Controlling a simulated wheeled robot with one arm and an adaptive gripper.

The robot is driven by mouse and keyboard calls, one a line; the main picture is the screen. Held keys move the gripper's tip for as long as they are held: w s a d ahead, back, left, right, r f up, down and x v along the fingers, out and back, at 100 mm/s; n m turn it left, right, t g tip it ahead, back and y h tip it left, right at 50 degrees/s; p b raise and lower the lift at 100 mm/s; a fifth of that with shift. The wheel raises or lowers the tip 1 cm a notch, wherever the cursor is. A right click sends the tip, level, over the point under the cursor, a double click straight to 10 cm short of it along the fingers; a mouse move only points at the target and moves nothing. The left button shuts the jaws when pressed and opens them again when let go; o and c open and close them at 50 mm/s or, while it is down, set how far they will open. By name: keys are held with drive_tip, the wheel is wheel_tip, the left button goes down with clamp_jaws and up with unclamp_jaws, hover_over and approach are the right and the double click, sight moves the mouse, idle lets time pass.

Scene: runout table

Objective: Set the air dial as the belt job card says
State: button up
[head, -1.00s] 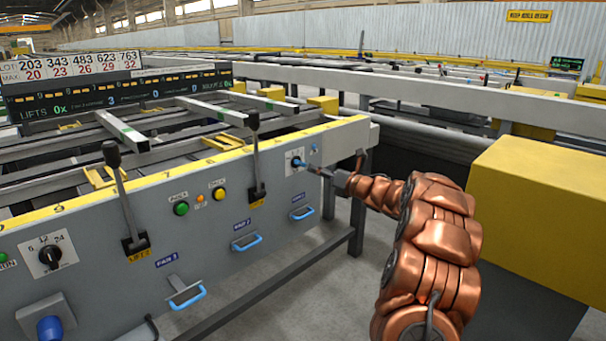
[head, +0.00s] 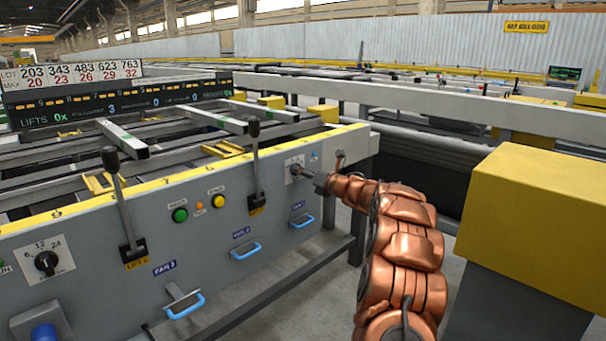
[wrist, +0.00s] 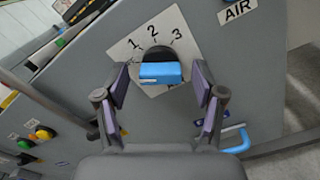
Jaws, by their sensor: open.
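The air dial's blue knob (wrist: 161,73) sits on a white plate marked 1, 2 and 3 in the wrist view, near a label reading AIR (wrist: 238,10). A dark round part shows behind the knob. Which number it points to I cannot tell. My gripper (wrist: 160,82) is open, with one finger on each side of the knob and visible gaps between. In the head view, the dial plate (head: 290,165) is at the right end of the grey panel, and my gripper (head: 307,174) covers most of its knob. I cannot make out a belt job card.
The grey panel (head: 105,230) also carries levers, a green button (head: 180,215), a yellow button (head: 219,202), blue handles (head: 246,250) and another dial (head: 46,262) marked 6, 12, 24. A LOT and MAX sign (head: 80,76) stands at left. A yellow box (head: 550,220) stands right of my arm.

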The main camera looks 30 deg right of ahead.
drive_tip(key=shift+c, duration=0.4)
drive_tip(key=c, duration=1)
drive_tip(key=shift+a, duration=0.1)
drive_tip(key=shift+c, duration=0.3)
drive_tip(key=shift+p, duration=0.3)
drive_tip(key=m+p, duration=2.3)
drive_tip(key=p, duration=0.2)
drive_tip(key=shift+f+m, duration=0.1)
drive_tip(key=shift+m, duration=0.2)
drive_tip(key=shift+p, duration=0.3)
